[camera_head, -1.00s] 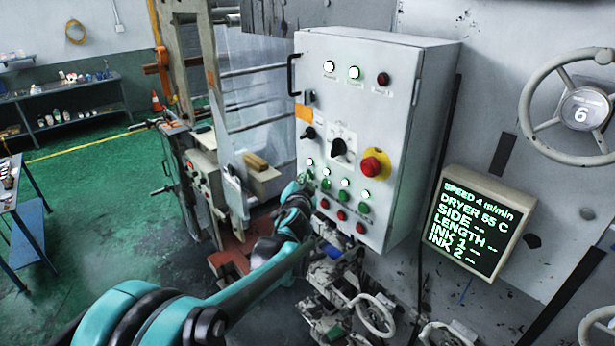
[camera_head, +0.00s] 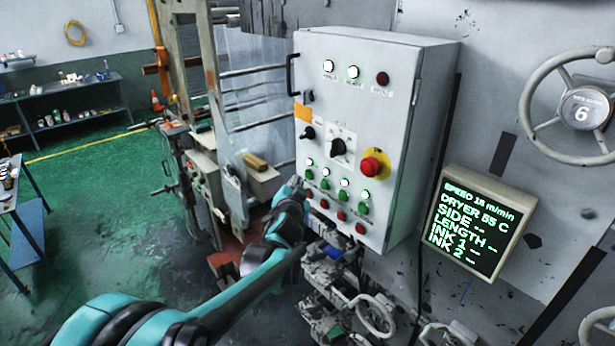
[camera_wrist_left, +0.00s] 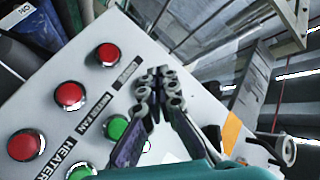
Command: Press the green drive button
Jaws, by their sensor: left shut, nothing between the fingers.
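The grey control cabinet (camera_head: 392,120) carries a row of green buttons, with white lamps above and red buttons below. The leftmost green button (camera_head: 309,174) is next to my left gripper (camera_head: 296,183) in the head view; I take it as the drive button, its label being unreadable. My left gripper is shut and empty at the panel's lower left. In the left wrist view the shut fingers (camera_wrist_left: 158,77) cover the panel beside a red button (camera_wrist_left: 107,54) and hide what lies behind them. Contact cannot be told. My right gripper is not in view.
A red emergency stop (camera_head: 372,166) on a yellow plate and a black rotary knob (camera_head: 338,147) sit above the buttons. A display (camera_head: 481,221) reads speed 18 m/min. Valves and handwheels (camera_head: 372,317) crowd below the cabinet. Green floor (camera_head: 110,220) at the left is open.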

